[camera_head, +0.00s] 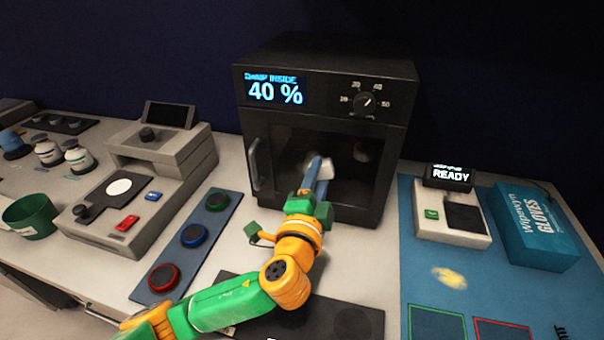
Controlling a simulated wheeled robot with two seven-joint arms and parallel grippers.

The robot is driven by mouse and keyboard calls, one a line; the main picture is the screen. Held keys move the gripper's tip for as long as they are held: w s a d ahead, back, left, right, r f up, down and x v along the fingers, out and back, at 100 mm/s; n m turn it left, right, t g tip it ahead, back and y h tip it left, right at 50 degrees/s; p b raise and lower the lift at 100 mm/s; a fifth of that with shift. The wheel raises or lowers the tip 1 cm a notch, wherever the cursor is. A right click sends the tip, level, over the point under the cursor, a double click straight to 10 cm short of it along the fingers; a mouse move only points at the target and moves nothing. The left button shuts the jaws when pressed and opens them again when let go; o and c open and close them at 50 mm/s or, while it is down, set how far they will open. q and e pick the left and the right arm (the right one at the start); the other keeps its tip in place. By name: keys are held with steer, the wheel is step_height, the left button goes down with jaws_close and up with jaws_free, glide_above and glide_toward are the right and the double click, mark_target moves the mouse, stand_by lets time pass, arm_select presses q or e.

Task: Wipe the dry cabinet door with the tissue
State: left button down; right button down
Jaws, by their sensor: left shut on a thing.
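The dry cabinet (325,75) is a black box at the back middle, its display reading 40 %. Its dark glass door (288,150) is closed, with a metal handle (254,166) on the left side. My left gripper (318,172) reaches up to the front of the door, shut on a white tissue (329,167). The tissue shows at the fingertips in front of the glass; I cannot tell whether it touches the door. Part of the tissue is hidden by the fingers. A pale round spot (362,151) shows on or behind the glass to the right. My right gripper is not in view.
A blue strip with several coloured buttons (194,236) and a grey instrument (150,195) lie left. On the right blue mat (420,265) are a READY device (450,210), a glove box (536,225) and a yellow crumpled thing (449,277). A green bin (32,216) stands far left.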

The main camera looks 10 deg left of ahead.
arm_select(q)
steer(key=shift+d, duration=0.4)
steer(key=shift+w+a+p, duration=0.15)
steer(key=shift+a+p, duration=0.45)
steer(key=shift+a, duration=3.2)
glide_toward(289, 160)
steer(key=shift+w+d+p, duration=0.1)
steer(key=shift+w+p, duration=0.05)
steer(key=shift+p, duration=0.2)
